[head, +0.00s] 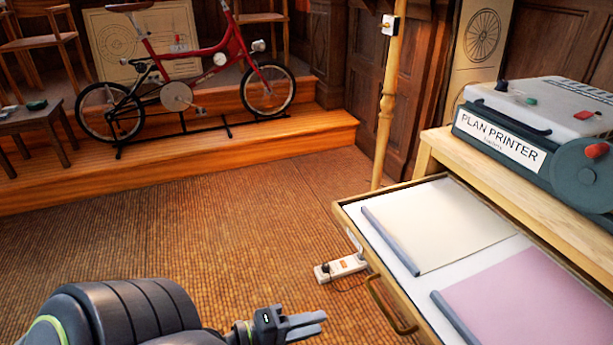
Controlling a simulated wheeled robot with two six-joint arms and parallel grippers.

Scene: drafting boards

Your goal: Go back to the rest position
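My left gripper (318,322) is low in the head view, at the bottom centre, pointing right. Its two grey fingers lie close together and I see nothing between them. It is over the woven floor, left of the open drawer and apart from it. My dark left arm comes in from the bottom left. My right gripper is not in view.
An open drawer (352,207) with cream and pink sheets juts out at the right, its handle (385,308) facing my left gripper. The plan printer (545,135) stands on the cabinet above. A power strip (341,267) lies on the floor. A red bicycle (190,75) stands behind; the middle floor is clear.

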